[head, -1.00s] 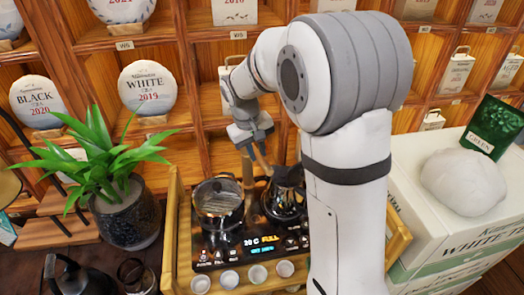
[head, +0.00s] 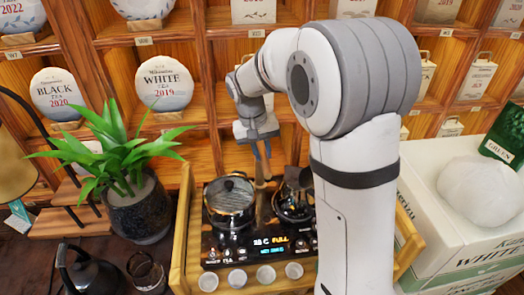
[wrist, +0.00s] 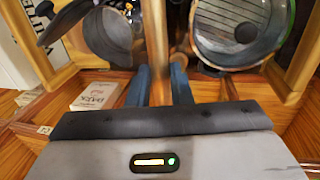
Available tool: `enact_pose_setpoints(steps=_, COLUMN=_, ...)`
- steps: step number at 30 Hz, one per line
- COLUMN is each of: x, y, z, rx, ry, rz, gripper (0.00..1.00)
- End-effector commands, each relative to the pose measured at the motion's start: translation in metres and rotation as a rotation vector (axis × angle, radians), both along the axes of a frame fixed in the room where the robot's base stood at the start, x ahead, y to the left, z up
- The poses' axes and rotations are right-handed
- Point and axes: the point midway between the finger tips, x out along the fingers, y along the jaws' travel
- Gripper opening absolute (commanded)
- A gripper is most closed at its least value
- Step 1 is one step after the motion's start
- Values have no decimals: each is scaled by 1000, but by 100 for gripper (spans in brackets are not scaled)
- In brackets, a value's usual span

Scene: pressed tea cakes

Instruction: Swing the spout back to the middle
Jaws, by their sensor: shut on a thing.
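The tan spout (head: 260,180) stands at the back of the black tea stove (head: 250,243), between a glass-lidded pot (head: 230,218) and a dark kettle (head: 292,208). My gripper (head: 261,155) is above the back of the stove, its fingers pointing down and closed around the spout. In the wrist view the spout (wrist: 158,85) runs between my two blue fingers (wrist: 160,88), with the dark kettle (wrist: 110,35) to its left and the pot (wrist: 240,35) to its right. The spout's tip is hard to make out.
A wooden tray (head: 180,240) frames the stove, with several small cups (head: 237,279) in front. A potted plant (head: 139,205) and a black kettle (head: 90,272) stand left. White boxes (head: 450,235) stand right, shelves of tea cakes behind.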

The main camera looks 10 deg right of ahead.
Motion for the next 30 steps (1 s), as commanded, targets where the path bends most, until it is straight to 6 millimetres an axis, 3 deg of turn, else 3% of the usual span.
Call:
enact_pose_setpoints(steps=9, x=0, y=0, z=1, rx=0, ry=-2, rz=1, gripper=41)
enact_pose_setpoints(steps=17, x=1, y=1, z=3, rx=0, ry=-2, rz=1, gripper=41)
enact_pose_setpoints(steps=30, x=1, y=14, z=66, rx=1, ry=-4, rz=1, gripper=41)
